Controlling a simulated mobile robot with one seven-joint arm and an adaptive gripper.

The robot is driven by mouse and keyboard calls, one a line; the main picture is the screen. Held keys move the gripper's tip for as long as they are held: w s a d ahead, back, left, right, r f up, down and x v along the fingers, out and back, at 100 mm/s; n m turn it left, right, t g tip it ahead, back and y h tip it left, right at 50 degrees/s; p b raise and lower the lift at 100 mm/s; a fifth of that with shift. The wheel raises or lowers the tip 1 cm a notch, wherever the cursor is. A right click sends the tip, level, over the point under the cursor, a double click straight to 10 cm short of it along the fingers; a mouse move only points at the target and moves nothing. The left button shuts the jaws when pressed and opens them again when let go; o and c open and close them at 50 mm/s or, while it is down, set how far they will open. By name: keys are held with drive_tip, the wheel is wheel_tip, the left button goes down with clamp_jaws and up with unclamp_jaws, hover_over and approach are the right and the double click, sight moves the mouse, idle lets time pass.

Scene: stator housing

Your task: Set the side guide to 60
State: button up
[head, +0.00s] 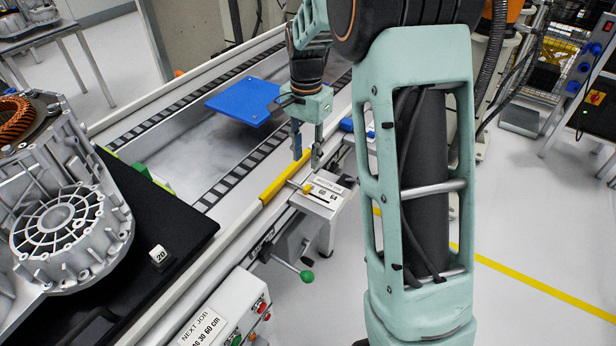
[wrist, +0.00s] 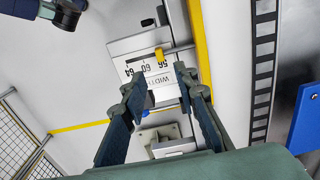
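The side guide is a yellow bar (head: 284,181) along the near edge of the conveyor; it also shows in the wrist view (wrist: 199,45). A white scale plate (head: 325,190) marked WIDTH carries the numbers 56, 60 and 64 in the wrist view (wrist: 146,74). A small yellow pointer (wrist: 159,54) stands at the 56 mark; it shows in the head view too (head: 308,189). My gripper (head: 306,158) is open and empty, fingers pointing down above the scale. In the wrist view its fingertips (wrist: 157,78) lie apart on either side of the plate, not visibly touching anything.
A lever with a green knob (head: 306,277) sticks out below the conveyor's near side. A NEXT JOB sign (head: 203,328) reads 30 60 cm, partly cut off. A blue plate (head: 245,101) lies on the conveyor. A metal housing (head: 65,215) and a 20 block (head: 159,255) occupy the left.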

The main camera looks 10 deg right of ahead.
sight(307, 187)
wheel_tip(307, 187, down, 11)
drive_tip(key=shift+r+b, duration=0.2)
drive_tip(key=shift+b, duration=0.15)
clamp_jaws()
idle(0.4)
